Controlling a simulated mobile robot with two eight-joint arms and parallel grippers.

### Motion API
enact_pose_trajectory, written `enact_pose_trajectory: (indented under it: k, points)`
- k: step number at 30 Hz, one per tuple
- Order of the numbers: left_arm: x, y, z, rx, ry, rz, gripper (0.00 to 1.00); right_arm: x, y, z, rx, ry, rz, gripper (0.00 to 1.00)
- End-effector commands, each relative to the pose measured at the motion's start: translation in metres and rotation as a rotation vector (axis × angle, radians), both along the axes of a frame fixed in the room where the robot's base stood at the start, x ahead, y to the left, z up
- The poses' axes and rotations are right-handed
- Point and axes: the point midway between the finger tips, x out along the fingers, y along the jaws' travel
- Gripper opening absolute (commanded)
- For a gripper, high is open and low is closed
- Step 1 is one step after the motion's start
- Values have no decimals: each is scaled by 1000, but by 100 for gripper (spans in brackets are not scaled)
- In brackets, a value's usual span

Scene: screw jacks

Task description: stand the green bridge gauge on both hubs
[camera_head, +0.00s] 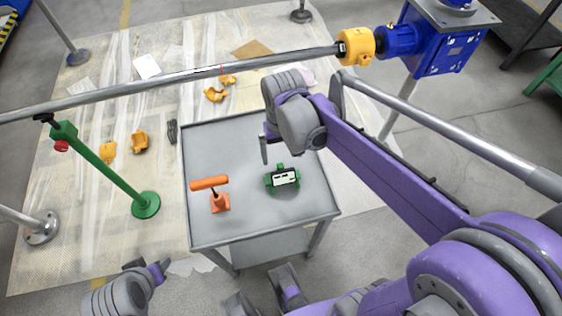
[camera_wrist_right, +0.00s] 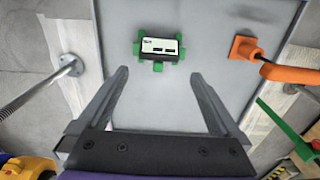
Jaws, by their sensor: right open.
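The green bridge gauge (camera_head: 283,180) sits on the grey cart top, right of its middle; it has a white face with dark marks. In the wrist view the gauge (camera_wrist_right: 158,47) lies beyond my fingertips, roughly centred between them and apart from them. My right gripper (camera_wrist_right: 157,76) is open and empty. In the head view my right gripper (camera_head: 278,150) hangs over the cart, just above the gauge in the picture. A yellow hub (camera_head: 357,46) and a blue hub (camera_head: 398,40) face each other at the upper right. Part of my left arm shows at lower left, without clear jaws.
A long grey shaft (camera_head: 200,73) runs from the left to the yellow hub. An orange tool (camera_head: 219,201) stands on the grey cart (camera_head: 225,140), left of the gauge. A green stand (camera_head: 105,170) is left of the cart. Yellow parts (camera_head: 139,141) lie on the floor sheet.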

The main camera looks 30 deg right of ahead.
Motion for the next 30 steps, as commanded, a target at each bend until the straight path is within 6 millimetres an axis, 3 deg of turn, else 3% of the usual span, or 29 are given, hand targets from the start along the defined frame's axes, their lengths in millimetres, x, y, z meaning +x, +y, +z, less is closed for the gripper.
enact_pose_trajectory:
  k: [12, 17, 24, 30]
  points:
    - [-1, 0, -10, 0, 3, 0, 50, 1, 0, -51, 0, 3, -2, 100]
    - [-1, 0, -11, 0, 4, 0, 50, 1, -1, -62, 0, 3, -2, 100]
    - [-2, 0, -18, 0, 6, 0, 50, 3, -3, -97, 0, 3, -2, 100]
    - [-2, 0, -20, 0, 6, 0, 50, 2, -2, -109, 0, 2, -2, 100]
